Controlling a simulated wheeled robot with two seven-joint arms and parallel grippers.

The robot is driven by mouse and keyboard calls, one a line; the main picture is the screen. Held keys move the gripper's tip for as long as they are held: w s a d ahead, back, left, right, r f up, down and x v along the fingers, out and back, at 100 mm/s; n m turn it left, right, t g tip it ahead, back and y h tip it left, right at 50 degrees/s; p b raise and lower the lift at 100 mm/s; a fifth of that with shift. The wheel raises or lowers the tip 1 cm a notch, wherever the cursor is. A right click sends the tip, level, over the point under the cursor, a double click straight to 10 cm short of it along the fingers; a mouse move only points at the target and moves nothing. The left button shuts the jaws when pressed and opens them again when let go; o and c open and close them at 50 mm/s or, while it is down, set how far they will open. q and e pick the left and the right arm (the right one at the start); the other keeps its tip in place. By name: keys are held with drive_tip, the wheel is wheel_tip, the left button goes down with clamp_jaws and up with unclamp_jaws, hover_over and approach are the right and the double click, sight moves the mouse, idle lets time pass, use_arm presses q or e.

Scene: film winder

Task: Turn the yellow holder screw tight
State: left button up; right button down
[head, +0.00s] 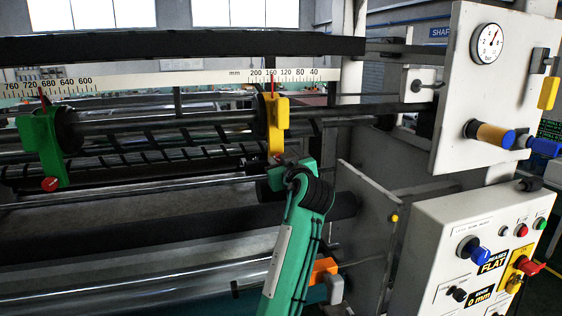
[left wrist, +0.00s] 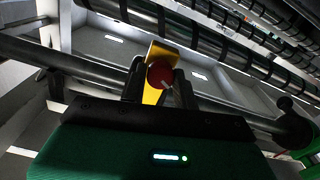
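The yellow holder (head: 277,125) hangs on the horizontal bar at the scale, with its red pointer near 160. In the left wrist view, the yellow holder (left wrist: 153,95) stands behind its round red screw knob (left wrist: 160,76). My left gripper (left wrist: 159,80) is at the knob, with one dark finger on each side of it. The fingers are apart; a narrow gap shows on the left side, and the right finger looks very near the knob. In the head view, my green left wrist hides the fingers and most of the knob. My right gripper is not in view.
A green holder (head: 40,145) with a red knob (head: 50,184) sits on the same bar at the far left, near 680. Rollers and bars run across the machine around my wrist. A white control panel (head: 470,245) stands at the right.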

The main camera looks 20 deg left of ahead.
use_arm(q)
drive_tip(key=c, duration=0.4)
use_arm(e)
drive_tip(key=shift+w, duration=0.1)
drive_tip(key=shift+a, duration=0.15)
use_arm(q)
drive_tip(key=shift+f+m+p, duration=0.1)
drive_tip(key=shift+m+p, duration=2.9)
drive_tip(key=shift+m, duration=8.9)
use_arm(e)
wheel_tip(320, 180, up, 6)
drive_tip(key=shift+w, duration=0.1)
